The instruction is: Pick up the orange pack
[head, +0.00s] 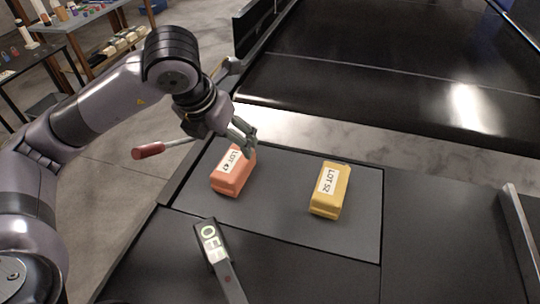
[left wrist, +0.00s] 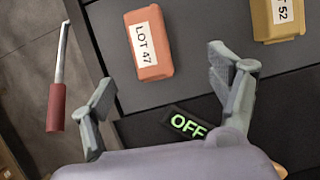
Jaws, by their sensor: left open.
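The orange pack (head: 232,172), with a white label reading LOT 47, lies on a dark grey mat (head: 290,228) in the head view. It also shows at the top of the left wrist view (left wrist: 148,44). My left gripper (head: 247,142) is open and empty, close to the far end of the orange pack in the head view. In the left wrist view its two fingers (left wrist: 165,85) are spread wide, with the pack ahead of them and nothing between them. My right gripper is not in view.
A yellow pack (head: 329,189) labelled LOT 52 lies to the right on the mat. A red-handled tool (head: 150,150) shows left of the mat. A black conveyor (head: 380,80) runs behind.

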